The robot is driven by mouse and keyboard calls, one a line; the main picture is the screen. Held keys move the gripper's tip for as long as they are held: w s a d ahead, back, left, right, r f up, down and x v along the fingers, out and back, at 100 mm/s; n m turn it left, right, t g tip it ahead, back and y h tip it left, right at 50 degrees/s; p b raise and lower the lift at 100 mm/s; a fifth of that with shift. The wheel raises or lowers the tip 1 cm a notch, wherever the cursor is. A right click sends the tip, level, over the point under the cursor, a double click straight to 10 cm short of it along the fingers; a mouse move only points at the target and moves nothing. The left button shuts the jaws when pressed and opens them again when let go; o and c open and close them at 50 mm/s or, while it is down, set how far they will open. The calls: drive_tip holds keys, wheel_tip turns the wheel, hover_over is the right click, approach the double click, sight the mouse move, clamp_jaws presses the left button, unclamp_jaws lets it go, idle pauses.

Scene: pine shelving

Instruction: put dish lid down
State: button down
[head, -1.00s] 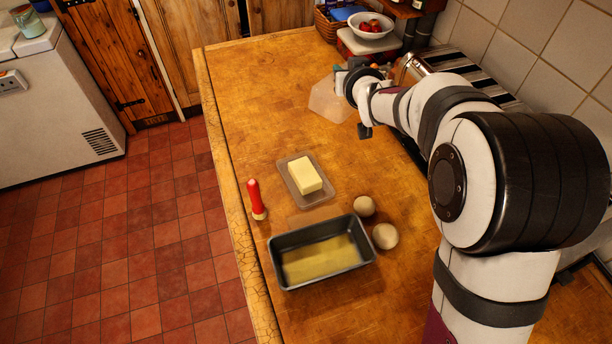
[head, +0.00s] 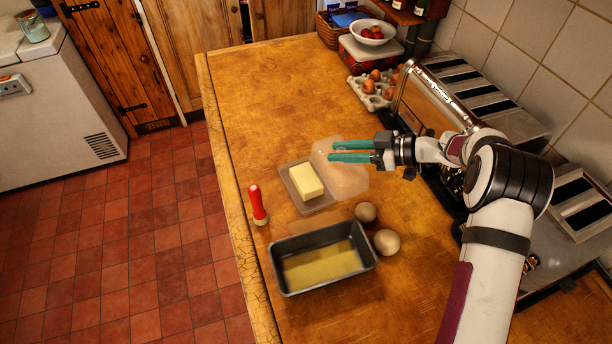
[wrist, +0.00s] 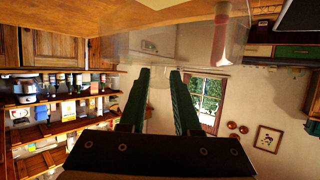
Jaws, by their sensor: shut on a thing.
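The dish lid (head: 345,178) is a clear, see-through box, just right of the butter dish in the head view. My gripper (head: 331,151) has teal fingers and is shut on the lid. The lid also spans the top of the wrist view (wrist: 200,45), at the fingertips (wrist: 160,74). I cannot tell how far the lid is above the counter. The butter dish (head: 323,204) is a shallow clear tray on the counter. A yellow block of butter (head: 306,181) sits on it, uncovered.
A dark loaf tin (head: 322,287), two round brownish things (head: 387,242) and a red-handled brush (head: 256,203) are near the dish. An egg carton (head: 370,97) and a chrome toaster (head: 432,95) stand at the back right. The wooden counter (head: 255,105) is clear at the back left.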

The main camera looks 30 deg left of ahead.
sight(317, 156)
drive_tip(key=x, duration=0.3)
drive_tip(key=f+x, duration=0.1)
drive_tip(key=x, duration=0.5)
drive_tip(key=shift+w+f, duration=0.1)
drive_tip(key=shift+f, duration=0.2)
wheel_tip(317, 156, down, 3)
drive_tip(key=shift+a+f, duration=0.15)
drive_tip(key=shift+f, duration=0.4)
drive_tip(key=shift+f, duration=0.1)
drive_tip(key=c, duration=0.6)
unclamp_jaws()
